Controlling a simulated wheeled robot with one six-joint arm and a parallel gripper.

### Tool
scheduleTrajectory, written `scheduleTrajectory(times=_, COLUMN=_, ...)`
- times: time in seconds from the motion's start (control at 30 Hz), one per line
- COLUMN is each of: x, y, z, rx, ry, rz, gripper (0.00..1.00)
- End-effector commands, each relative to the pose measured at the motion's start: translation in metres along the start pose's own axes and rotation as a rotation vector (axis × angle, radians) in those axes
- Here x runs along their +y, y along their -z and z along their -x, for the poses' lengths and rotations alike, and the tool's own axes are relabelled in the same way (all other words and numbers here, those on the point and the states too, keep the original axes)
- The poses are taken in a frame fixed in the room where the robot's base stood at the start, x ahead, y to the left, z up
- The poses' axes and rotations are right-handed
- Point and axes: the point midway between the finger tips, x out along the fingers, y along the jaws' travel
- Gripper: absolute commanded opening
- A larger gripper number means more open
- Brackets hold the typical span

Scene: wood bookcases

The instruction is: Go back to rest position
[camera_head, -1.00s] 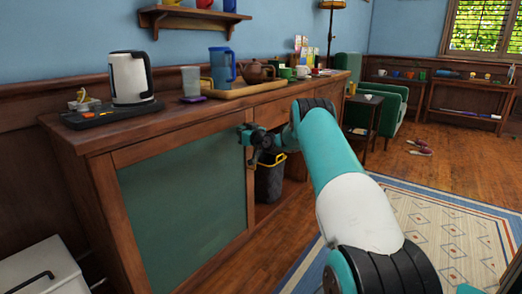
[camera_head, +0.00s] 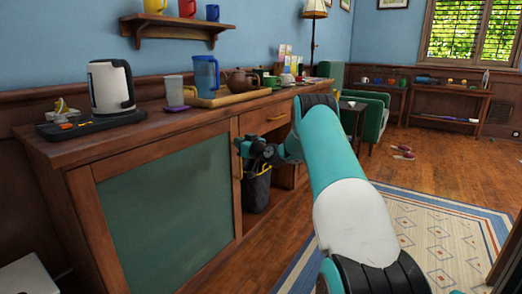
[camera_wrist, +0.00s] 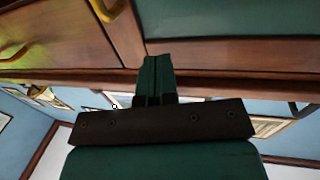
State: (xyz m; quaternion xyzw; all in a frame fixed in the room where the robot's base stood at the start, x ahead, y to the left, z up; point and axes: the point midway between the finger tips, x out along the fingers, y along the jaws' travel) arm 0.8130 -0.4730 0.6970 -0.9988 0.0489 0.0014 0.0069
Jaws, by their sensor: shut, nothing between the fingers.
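My gripper (camera_head: 242,147) is shut and empty. In the head view it is at the front of the wooden sideboard (camera_head: 160,133), near the edge of the green door panel (camera_head: 172,195). In the wrist view my gripper (camera_wrist: 157,62) shows its two green fingers pressed together, pointing at the sideboard front. I cannot tell whether the fingertips touch the wood. My teal and white arm reaches forward from the lower right of the head view.
A dark bin (camera_head: 256,190) stands in the sideboard's open bay beside my gripper. A kettle (camera_head: 111,87), a blue pitcher (camera_head: 206,75) and a brown teapot (camera_head: 238,80) stand on top. Open floor and a patterned rug (camera_head: 430,228) lie to the right.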

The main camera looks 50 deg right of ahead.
Motion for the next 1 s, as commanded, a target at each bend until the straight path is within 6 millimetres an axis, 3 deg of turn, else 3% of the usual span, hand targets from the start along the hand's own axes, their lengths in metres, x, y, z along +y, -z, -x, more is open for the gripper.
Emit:
scheduleTrajectory(times=0.1, x=0.01, y=0.002, z=0.03, rx=-0.002, ry=-0.006, rz=-0.005, gripper=0.0)
scheduleTrajectory(times=0.3, x=0.018, y=0.001, z=0.064, rx=-0.003, ry=-0.005, rz=-0.004, gripper=0.0)
scheduleTrajectory(times=0.5, x=0.018, y=0.0, z=0.075, rx=-0.003, ry=-0.002, rz=-0.003, gripper=0.0)
scheduleTrajectory(times=0.77, x=0.011, y=0.001, z=0.073, rx=-0.007, ry=0.012, rz=-0.004, gripper=0.0)
scheduleTrajectory(times=0.87, x=-0.016, y=0.01, z=0.064, rx=-0.036, ry=0.069, rz=-0.009, gripper=0.0)
scheduleTrajectory(times=0.97, x=-0.073, y=0.025, z=0.051, rx=-0.106, ry=0.182, rz=-0.018, gripper=0.0)
scheduleTrajectory(times=1.0, x=-0.102, y=0.033, z=0.048, rx=-0.145, ry=0.237, rz=-0.021, gripper=0.0)
